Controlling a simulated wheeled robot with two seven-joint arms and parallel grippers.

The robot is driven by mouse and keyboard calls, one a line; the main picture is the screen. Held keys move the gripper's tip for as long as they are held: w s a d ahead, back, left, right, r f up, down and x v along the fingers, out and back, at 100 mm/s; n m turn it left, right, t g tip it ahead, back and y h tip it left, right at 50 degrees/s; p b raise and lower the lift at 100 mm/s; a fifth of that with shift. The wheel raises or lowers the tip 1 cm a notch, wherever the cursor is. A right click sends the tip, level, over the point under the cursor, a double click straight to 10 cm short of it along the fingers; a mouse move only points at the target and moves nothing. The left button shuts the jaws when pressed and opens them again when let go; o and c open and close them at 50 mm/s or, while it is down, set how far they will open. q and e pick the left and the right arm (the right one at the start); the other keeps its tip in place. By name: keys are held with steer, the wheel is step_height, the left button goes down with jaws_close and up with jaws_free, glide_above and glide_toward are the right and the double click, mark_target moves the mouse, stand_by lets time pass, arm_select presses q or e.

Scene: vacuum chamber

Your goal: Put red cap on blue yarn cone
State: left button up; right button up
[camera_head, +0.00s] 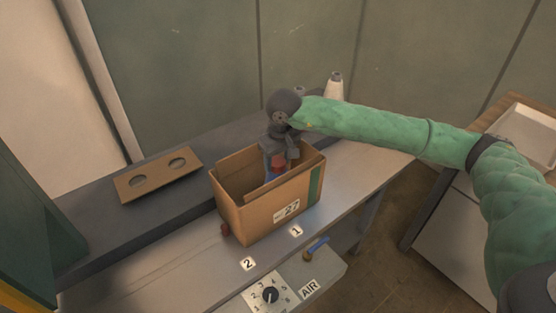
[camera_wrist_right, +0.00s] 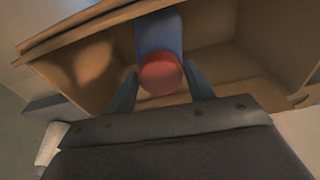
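The blue yarn cone (camera_wrist_right: 158,35) is inside the cardboard box; its lower part is hidden by the box wall in the head view. The red cap (camera_wrist_right: 160,75) sits at the near end of the blue body in the right wrist view; I cannot tell how firmly it is seated. The red cap (camera_head: 278,162) also shows in the head view, just below my right gripper (camera_head: 279,158). My right gripper reaches down into the box with one finger on either side of the cap. I cannot tell whether the fingers press on it. My left gripper is out of view.
The open cardboard box (camera_head: 280,215) stands on a grey bench. A brown plate with two holes (camera_head: 158,175) lies to its left. A white cone (camera_head: 335,86) stands behind. A red knob (camera_head: 225,230), a dial (camera_head: 270,295) and a blue-handled valve (camera_head: 317,246) are at the front.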

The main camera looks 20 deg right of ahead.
steer(key=o, duration=0.3)
steer(key=shift+r, duration=0.15)
steer(key=shift+r, duration=0.35)
steer(key=shift+s+d+r+b, duration=0.15)
steer(key=shift+r+b, duration=0.25)
steer(key=shift+r, duration=0.75)
steer(key=shift+s+a+r+b, duration=0.15)
steer(key=shift+r+b, duration=0.2)
steer(key=shift+r, duration=0.8)
steer(key=shift+s+d+r+b, duration=0.15)
steer(key=shift+r+b, duration=0.25)
steer(key=shift+r, duration=0.75)
